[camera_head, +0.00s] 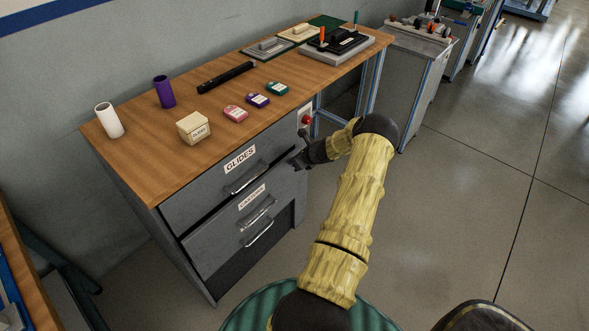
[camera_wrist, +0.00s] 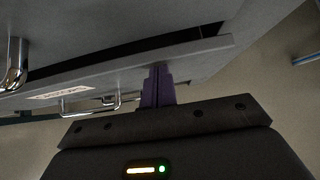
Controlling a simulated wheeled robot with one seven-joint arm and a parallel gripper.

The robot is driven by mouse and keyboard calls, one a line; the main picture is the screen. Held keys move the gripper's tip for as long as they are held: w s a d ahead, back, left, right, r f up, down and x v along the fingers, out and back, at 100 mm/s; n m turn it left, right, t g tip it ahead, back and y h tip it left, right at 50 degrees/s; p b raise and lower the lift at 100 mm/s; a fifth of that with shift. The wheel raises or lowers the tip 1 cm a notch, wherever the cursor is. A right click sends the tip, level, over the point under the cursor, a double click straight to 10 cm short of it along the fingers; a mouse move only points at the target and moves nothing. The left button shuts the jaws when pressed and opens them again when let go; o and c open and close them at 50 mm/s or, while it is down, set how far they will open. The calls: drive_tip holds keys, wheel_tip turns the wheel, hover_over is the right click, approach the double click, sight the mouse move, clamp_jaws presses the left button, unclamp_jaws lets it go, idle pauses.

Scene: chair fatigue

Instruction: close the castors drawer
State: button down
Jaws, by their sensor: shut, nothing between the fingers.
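The grey cabinet (camera_head: 190,265) under the wooden top has a top drawer (camera_head: 200,200) labelled GLIDES. Below it is the castors drawer (camera_head: 210,255), its small label (camera_head: 252,197) hard to read. A dark gap shows along its upper edge, so it stands slightly out. Its front also shows in the wrist view (camera_wrist: 195,52). My gripper (camera_head: 300,163) is at the right end of the drawer fronts. Its purple fingers (camera_wrist: 157,85) are shut and empty, with tips at the edge of the drawer front; I cannot tell if they touch.
Small boxes, a white roll (camera_head: 109,120), a purple roll (camera_head: 164,92) and a black bar (camera_head: 226,77) stand on the worktop (camera_head: 140,155). A red button (camera_head: 307,120) is just above my gripper. A green ribbed seat (camera_head: 262,305) is at the bottom.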

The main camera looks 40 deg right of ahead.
drive_tip(key=w, duration=0.2)
drive_tip(key=shift+w+a, duration=0.15)
drive_tip(key=shift+w, duration=0.25)
drive_tip(key=shift+w+r, duration=0.15)
drive_tip(key=shift+w, duration=0.05)
drive_tip(key=shift+w+a+r, duration=0.1)
drive_tip(key=shift+w, duration=0.05)
drive_tip(key=shift+s+d, duration=0.2)
drive_tip(key=shift+s, duration=0.05)
drive_tip(key=shift+s+a, duration=0.15)
drive_tip(key=shift+a, duration=0.05)
approach(285, 157)
drive_tip(key=s, duration=0.3)
drive_tip(key=s+r, duration=0.1)
drive_tip(key=s, duration=0.1)
drive_tip(key=shift+s+d, duration=0.15)
drive_tip(key=shift+s, duration=0.1)
